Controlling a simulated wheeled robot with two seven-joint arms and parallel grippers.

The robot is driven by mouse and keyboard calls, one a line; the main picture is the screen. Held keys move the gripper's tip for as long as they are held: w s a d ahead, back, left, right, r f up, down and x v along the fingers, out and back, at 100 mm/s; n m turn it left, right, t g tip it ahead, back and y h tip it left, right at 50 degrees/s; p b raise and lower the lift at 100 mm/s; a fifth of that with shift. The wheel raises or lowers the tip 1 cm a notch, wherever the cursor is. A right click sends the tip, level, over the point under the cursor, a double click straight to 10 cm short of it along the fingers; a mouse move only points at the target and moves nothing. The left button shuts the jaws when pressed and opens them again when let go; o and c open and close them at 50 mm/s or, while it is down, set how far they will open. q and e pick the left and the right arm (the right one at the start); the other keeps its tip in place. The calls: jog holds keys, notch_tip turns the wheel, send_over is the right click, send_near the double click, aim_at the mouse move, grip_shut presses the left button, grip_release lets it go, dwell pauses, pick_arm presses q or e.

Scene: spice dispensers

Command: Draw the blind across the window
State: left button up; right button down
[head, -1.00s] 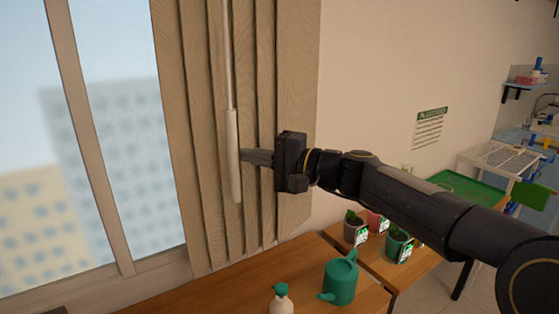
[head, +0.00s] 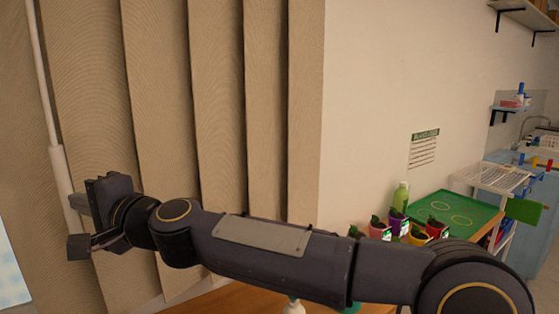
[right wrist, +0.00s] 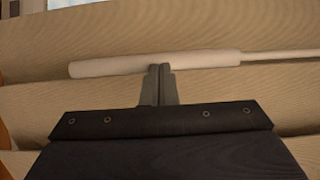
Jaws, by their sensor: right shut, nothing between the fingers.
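The beige slatted blind (head: 165,120) fills most of the left half of the head view, its slats spread wide. A small pale patch of the window (head: 12,275) shows at the lower left. The white wand (head: 62,180) hangs in front of the slats on a thin rod. My right gripper (head: 76,203) is shut, with its fingertips at the wand's lower part. In the right wrist view the shut fingertips (right wrist: 160,68) overlap the wand (right wrist: 110,65), with nothing between them; whether they touch it is unclear. My left gripper is not in view.
My right arm crosses low over the wooden table (head: 235,298). Behind it are several potted plants (head: 397,222), a green bottle (head: 401,195) and a green tray (head: 455,213). A white rack (head: 492,178) stands at the right.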

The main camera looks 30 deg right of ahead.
jog(key=s+a+p, duration=0.2)
jog(key=a+p, duration=0.6)
jog(key=a, duration=1.5)
jog(key=shift+s+a, duration=0.15)
jog(key=shift+s, duration=0.15)
